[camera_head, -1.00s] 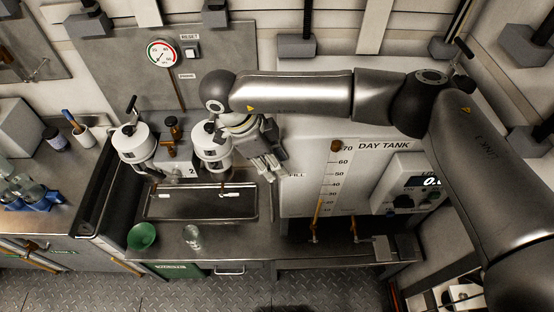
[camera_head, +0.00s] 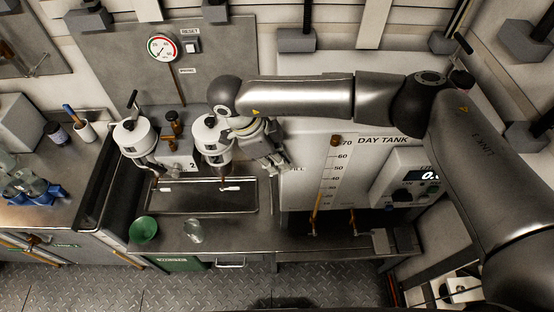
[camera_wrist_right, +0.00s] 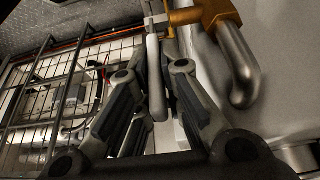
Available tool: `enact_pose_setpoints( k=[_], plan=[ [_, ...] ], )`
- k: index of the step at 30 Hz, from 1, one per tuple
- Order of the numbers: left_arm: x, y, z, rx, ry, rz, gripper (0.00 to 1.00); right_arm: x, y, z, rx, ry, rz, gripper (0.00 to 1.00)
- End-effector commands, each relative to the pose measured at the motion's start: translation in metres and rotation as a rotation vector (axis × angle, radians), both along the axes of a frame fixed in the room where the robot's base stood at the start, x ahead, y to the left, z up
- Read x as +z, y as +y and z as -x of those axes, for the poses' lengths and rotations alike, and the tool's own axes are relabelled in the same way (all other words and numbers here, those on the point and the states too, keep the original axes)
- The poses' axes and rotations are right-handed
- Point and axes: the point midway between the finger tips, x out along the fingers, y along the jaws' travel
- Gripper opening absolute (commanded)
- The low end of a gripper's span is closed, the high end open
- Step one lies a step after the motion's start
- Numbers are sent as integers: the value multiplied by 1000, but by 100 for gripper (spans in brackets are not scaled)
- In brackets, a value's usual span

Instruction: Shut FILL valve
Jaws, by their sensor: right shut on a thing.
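My right gripper (camera_head: 270,160) is at the left edge of the white day tank (camera_head: 302,150), beside the partly hidden FILL label (camera_head: 297,169). In the right wrist view its fingers (camera_wrist_right: 158,65) are closed around a pale, slim lever handle (camera_wrist_right: 153,85). The lever's upper end meets a brass valve body (camera_wrist_right: 205,14), with a grey bent pipe (camera_wrist_right: 238,65) beside it. In the head view the gripper and forearm hide the valve and lever. My left gripper is in neither view.
Two white canisters (camera_head: 134,137) stand behind a metal tray (camera_head: 180,208), left of my right gripper. A green bowl (camera_head: 143,229) and a clear glass (camera_head: 194,231) sit on the front counter. A pressure gauge (camera_head: 163,47) is on the back panel.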

Motion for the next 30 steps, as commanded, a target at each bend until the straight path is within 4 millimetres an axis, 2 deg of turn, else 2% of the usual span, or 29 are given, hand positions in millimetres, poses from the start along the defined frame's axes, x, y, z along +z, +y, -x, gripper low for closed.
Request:
enact_pose_setpoints(
  k=[5, 11, 30],
  plan=[
    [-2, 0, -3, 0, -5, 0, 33, 0, -1, -1, -1, -1, -7, 0],
    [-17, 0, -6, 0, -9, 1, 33, -5, -5, -1, -1, -3, -68, 0],
    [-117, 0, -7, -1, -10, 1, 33, -20, -27, -1, -3, -5, -480, 0]
  ],
)
